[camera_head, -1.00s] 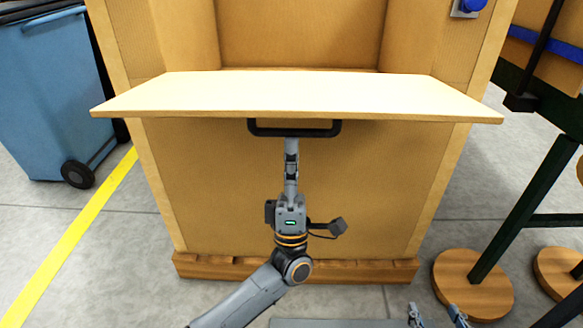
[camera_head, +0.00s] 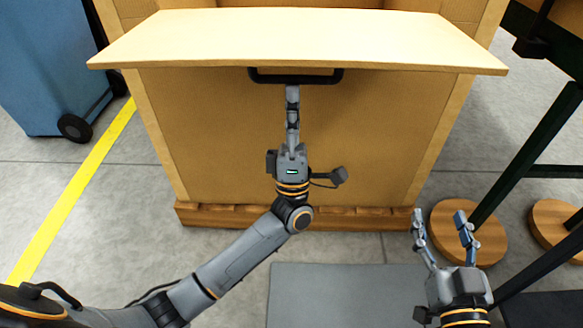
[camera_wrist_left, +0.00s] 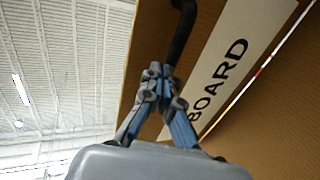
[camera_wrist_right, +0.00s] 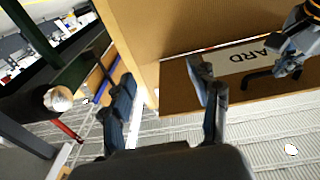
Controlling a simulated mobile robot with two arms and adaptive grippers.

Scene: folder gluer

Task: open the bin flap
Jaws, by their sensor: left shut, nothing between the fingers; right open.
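The bin flap (camera_head: 300,38) is a pale board standing out roughly level from the front of a brown cardboard-coloured bin (camera_head: 290,150). A black bar handle (camera_head: 262,78) hangs under its front edge. My left gripper (camera_head: 292,90) is shut and empty, its fingertips just below the handle in the head view. In the left wrist view the closed fingers (camera_wrist_left: 158,72) are close to the handle (camera_wrist_left: 183,30); whether they touch is unclear. My right gripper (camera_head: 440,215) is open and empty, low at the right, away from the flap.
A blue wheeled bin (camera_head: 50,70) stands at the left beside a yellow floor line (camera_head: 75,195). At the right is a dark frame (camera_head: 525,150) on round wooden feet (camera_head: 455,220). A label reading "BOARD" (camera_wrist_left: 235,65) shows in the left wrist view.

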